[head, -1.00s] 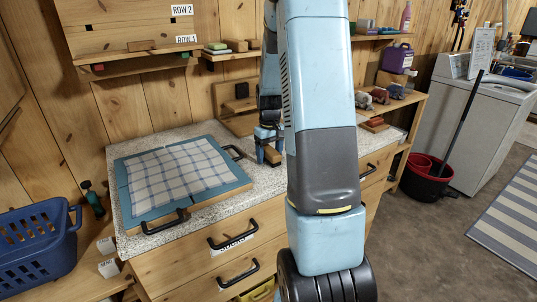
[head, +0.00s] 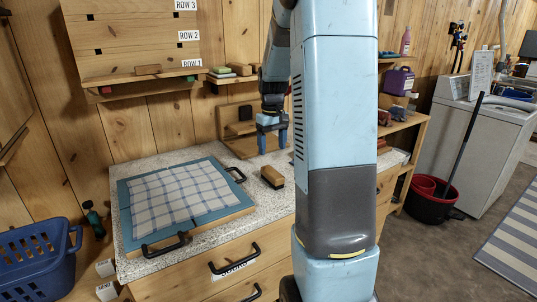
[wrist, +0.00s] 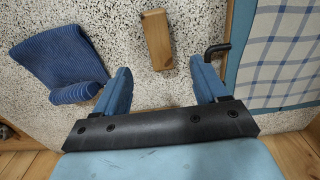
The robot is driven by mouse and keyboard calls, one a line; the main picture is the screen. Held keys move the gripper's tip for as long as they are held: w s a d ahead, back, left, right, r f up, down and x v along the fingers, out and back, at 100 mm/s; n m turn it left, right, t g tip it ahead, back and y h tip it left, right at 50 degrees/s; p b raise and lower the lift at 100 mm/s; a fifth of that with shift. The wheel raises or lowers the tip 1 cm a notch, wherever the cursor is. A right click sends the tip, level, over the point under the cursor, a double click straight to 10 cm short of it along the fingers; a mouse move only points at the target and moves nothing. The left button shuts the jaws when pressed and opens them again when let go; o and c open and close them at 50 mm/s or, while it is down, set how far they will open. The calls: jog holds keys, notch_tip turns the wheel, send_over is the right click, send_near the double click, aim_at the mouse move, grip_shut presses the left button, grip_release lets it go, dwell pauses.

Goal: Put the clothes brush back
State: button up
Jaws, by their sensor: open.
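The clothes brush (head: 272,177), a wooden block with a dark underside, lies on the speckled counter to the right of the checked cloth. In the wrist view the pale wooden top of the brush (wrist: 157,40) shows beyond my fingertips, apart from them. My gripper (head: 272,146) is open and empty, with blue fingers pointing down above the counter, behind the brush in the head view. It also shows open in the wrist view (wrist: 162,80). A wooden stand (head: 225,118) with a dark block on it stands against the wall behind my gripper.
A blue board (head: 128,214) with black handles and a checked cloth (head: 180,192) covers the counter's left part. A blue ribbed cloth (wrist: 60,60) lies left of my fingers in the wrist view. A wall rack (head: 135,88) and a small shelf hang above.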

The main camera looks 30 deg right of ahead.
jog(key=s+a+r+t, duration=0.2)
jog(key=s+a+r, duration=0.4)
jog(key=s+a, duration=0.3)
jog(key=s+a+r+t, duration=0.3)
jog(key=s+a+r, duration=0.3)
jog(key=s, duration=1)
jog(key=a, duration=0.3)
jog(key=shift+s+a+t, duration=0.25)
jog(key=shift+a+t, duration=0.05)
jog(key=shift+a, duration=0.05)
